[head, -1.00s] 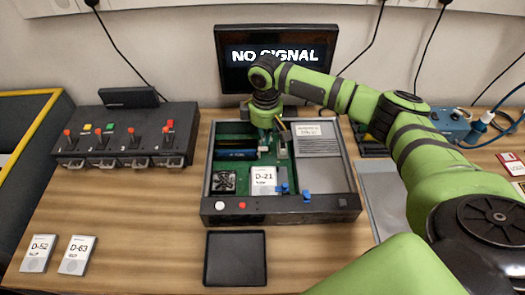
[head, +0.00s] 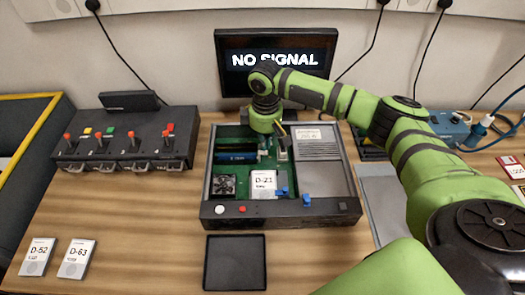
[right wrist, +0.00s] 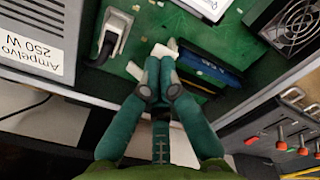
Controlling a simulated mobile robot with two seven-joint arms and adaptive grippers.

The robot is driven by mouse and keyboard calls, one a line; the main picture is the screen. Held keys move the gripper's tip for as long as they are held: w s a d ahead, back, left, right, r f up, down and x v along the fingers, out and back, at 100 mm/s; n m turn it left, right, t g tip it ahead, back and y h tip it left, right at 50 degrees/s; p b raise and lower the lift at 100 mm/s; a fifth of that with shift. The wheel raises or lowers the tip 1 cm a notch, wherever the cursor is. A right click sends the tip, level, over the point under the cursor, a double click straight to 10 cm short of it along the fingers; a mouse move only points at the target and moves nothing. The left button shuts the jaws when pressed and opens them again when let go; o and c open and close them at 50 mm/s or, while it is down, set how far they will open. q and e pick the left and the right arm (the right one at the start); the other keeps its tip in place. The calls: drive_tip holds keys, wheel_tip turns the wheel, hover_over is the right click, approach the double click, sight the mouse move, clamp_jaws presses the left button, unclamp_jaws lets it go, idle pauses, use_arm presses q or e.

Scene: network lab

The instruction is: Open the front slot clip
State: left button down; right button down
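The open computer case (head: 207,185) sits mid-table, with a green board inside. A blue module (head: 237,155) stands in a slot there, and it also shows in the right wrist view (right wrist: 218,66) beside a dark slot (right wrist: 195,75). A white clip (right wrist: 166,48) is at the near end of these slots. My right gripper (right wrist: 160,66) points down into the case, fingers together, tips right at the white clip. Whether they touch it I cannot tell. In the head view my right gripper (head: 280,135) partly hides the slot ends. My left gripper is out of view.
A power supply (head: 319,142) fills the case's right side, with a plugged cable (right wrist: 107,45) nearby. A fan (head: 223,185) and a D-21 drive (head: 263,181) are in front. A monitor (head: 275,62) stands behind. An empty black tray (head: 235,262) lies in front.

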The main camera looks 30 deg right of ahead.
idle(0.4)
drive_tip(key=shift+f+b, duration=0.3)
drive_tip(key=shift+f, duration=0.7)
drive_tip(key=shift+s+f, duration=0.15)
drive_tip(key=shift+f, duration=0.1)
drive_tip(key=shift+r+p, duration=0.75)
drive_tip(key=shift+p, duration=0.2)
wheel_tip(320, 180, up, 6)
drive_tip(key=p, duration=0.7)
drive_tip(key=shift+r, duration=0.25)
drive_tip(key=shift+f, duration=0.1)
